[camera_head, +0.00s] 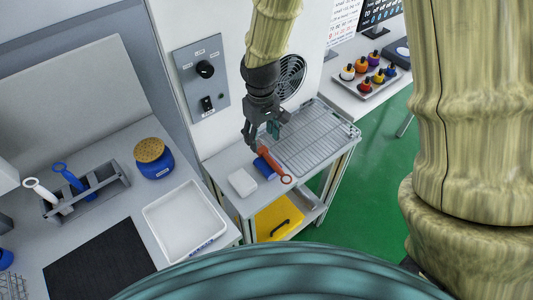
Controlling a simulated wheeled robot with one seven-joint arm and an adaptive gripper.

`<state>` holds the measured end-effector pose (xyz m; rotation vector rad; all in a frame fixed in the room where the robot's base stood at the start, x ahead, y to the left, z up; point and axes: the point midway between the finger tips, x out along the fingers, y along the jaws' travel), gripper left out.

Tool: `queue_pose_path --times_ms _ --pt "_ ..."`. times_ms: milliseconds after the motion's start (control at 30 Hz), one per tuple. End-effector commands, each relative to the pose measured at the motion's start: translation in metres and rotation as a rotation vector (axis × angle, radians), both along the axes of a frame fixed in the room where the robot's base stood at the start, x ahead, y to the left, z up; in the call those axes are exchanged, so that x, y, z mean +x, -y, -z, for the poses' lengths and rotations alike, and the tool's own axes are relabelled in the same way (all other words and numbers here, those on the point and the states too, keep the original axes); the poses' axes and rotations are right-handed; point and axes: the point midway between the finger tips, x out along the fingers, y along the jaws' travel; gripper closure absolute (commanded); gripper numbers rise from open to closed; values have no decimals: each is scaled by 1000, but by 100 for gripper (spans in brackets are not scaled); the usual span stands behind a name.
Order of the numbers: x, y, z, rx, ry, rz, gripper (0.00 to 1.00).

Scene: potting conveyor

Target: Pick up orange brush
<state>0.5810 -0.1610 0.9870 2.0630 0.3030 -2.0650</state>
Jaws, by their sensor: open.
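The orange brush (274,164) lies on the grey side cart, its ring-ended handle pointing toward the front right. It rests against or partly over a blue block (264,168); I cannot tell which. My gripper (262,138) is open and points down just above the brush's back end. The fingers hide part of that end, and I cannot tell whether they touch it.
A wire rack tray (309,140) lies right of the brush, and a white block (242,182) left of it. A panel with a knob (201,80) stands behind. The left bench holds a brush holder (88,194), a blue jar (154,161) and a white tray (185,222).

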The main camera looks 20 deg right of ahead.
Motion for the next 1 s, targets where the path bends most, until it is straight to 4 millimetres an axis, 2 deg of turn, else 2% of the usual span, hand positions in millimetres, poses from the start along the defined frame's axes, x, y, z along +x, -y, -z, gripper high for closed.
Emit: queue_pose_path --times_ms 367,800,1000 --pt "-1 2 16 0 -1 2 45" --pt "-2 7 54 -1 -3 3 45" --pt "-2 7 64 -1 0 2 45"
